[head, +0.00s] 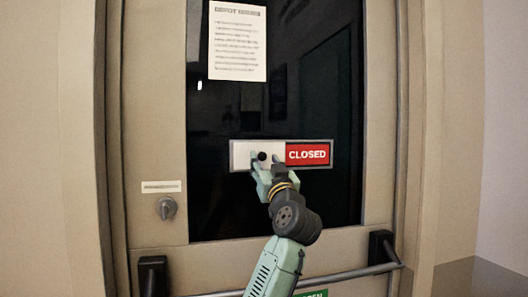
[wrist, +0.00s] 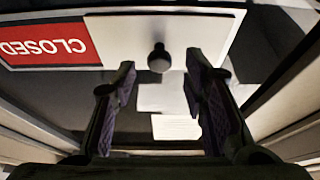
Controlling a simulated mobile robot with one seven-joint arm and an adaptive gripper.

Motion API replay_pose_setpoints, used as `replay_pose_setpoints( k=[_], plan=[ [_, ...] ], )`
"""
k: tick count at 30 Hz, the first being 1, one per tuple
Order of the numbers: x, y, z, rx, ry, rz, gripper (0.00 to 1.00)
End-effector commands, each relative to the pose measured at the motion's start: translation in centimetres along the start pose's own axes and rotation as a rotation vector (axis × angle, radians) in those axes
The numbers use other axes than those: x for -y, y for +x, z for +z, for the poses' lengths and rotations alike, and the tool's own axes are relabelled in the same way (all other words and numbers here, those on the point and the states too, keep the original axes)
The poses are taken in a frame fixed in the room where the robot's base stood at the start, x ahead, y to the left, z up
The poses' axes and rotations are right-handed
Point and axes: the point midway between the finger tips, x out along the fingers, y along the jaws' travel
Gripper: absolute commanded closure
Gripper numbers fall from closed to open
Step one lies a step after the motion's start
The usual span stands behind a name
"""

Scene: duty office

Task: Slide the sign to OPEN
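The sliding sign (head: 242,154) is mounted on the dark glass of the door. Its red CLOSED field (head: 307,154) shows on the right, and a plain pale slider plate covers the left part. A dark round knob (head: 262,156) sits on the plate; it also shows in the wrist view (wrist: 159,58), where the red CLOSED field (wrist: 45,43) appears upside down at left. My gripper (head: 264,164) is in front of the sign at the knob. In the wrist view my gripper (wrist: 157,70) is open, its fingers on either side of the knob with gaps, not touching it.
A printed notice (head: 237,42) hangs on the glass above the sign. A lock knob (head: 166,208) and a small label (head: 161,186) are on the door at left. A push bar (head: 345,274) crosses the door below. The glass around the sign is clear.

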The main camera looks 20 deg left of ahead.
Motion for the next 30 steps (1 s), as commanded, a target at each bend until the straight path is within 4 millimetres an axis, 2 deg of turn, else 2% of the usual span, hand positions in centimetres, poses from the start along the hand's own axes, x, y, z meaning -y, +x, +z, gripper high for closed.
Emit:
replay_pose_setpoints(
  k=[1, 6, 16, 30],
  plan=[
    [0.1, 0.9, -0.3, 0.001, 0.002, -0.002, 0.60],
    [0.0, 2.3, -0.1, 0.000, 0.000, -0.001, 0.60],
    [0.0, 2.5, 0.0, -0.001, 0.000, 0.000, 0.60],
    [0.0, 2.5, 0.0, -0.001, 0.000, 0.000, 0.91]
  ],
)
